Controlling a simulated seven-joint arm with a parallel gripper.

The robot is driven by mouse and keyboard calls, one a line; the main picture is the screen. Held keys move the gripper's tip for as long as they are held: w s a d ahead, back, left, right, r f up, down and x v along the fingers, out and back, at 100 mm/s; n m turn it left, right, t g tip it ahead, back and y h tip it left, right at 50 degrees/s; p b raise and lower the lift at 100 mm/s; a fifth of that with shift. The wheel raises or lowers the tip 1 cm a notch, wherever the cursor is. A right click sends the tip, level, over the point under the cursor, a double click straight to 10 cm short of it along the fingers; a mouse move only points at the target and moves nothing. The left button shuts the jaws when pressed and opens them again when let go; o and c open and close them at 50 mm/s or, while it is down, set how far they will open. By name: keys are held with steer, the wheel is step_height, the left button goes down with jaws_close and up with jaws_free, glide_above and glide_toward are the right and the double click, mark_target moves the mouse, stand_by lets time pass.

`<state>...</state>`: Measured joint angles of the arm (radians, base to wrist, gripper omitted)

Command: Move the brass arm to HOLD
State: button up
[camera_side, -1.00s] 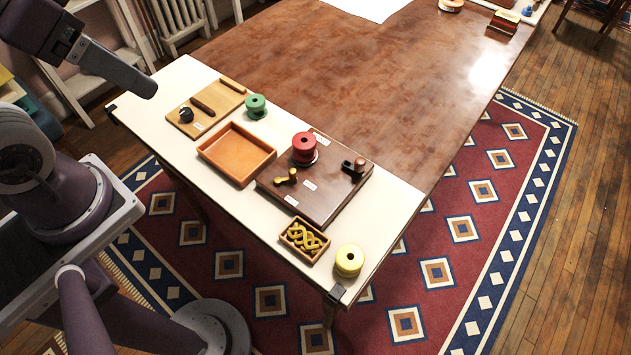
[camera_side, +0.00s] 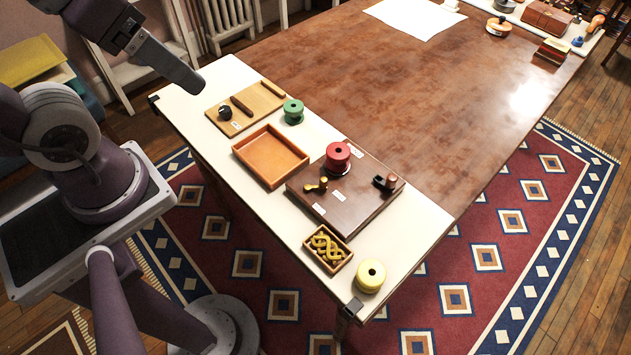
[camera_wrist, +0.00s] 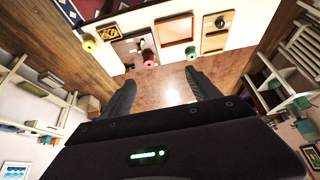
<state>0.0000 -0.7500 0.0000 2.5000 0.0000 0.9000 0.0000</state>
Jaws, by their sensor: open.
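The brass arm (camera_side: 317,186) is a small lever on a dark brown board (camera_side: 350,215) on the white end of the table. Small white labels (camera_side: 337,196) lie near it, their text too small to read; I cannot tell which says HOLD. A red spool (camera_side: 338,155) stands behind it on the board, and a dark knobbed piece (camera_side: 385,183) is to its right. My gripper (camera_side: 193,88) is at the upper left, well away from the board. In the wrist view my gripper (camera_wrist: 160,78) has its fingers spread with nothing between them; the board (camera_wrist: 132,48) shows beyond them.
An empty orange tray (camera_side: 270,157), a green spool (camera_side: 293,111) and a light wooden board (camera_side: 245,107) with dark pieces lie left of the brown board. A box of yellow twisted pieces (camera_side: 328,249) and a yellow spool (camera_side: 370,276) stand near the front corner. The brown tabletop (camera_side: 400,100) is largely clear.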

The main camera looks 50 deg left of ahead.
steer(key=c, duration=0.4)
steer(key=w+n, duration=0.1)
steer(key=w, duration=0.1)
steer(key=w+d+n+g, duration=0.1)
steer(key=w, duration=0.1)
steer(key=w+f+n+g+h, duration=0.1)
steer(key=w, duration=0.1)
steer(key=shift+w+d, duration=0.25)
steer(key=shift+w, duration=0.1)
steer(key=c, duration=1)
steer(key=w+f+n, duration=0.1)
steer(key=w, duration=0.1)
steer(key=w+f+n+g, duration=0.1)
steer(key=w, duration=0.1)
steer(key=w+f+n+g+h, duration=0.1)
steer(key=w+f, duration=0.1)
steer(key=w, duration=0.1)
steer(key=shift+d, duration=0.25)
jaws_close()
steer(key=w+f+n+g, duration=0.1)
steer(key=w+f+n, duration=0.2)
steer(key=f, duration=0.5)
steer(key=w+a+f+n+g, duration=0.1)
steer(key=w+f+n, duration=0.3)
steer(key=f, duration=0.4)
steer(key=shift+w+a+f+g+h, duration=0.2)
steer(key=shift+w+f+g+h, duration=0.15)
steer(key=shift+w, duration=0.45)
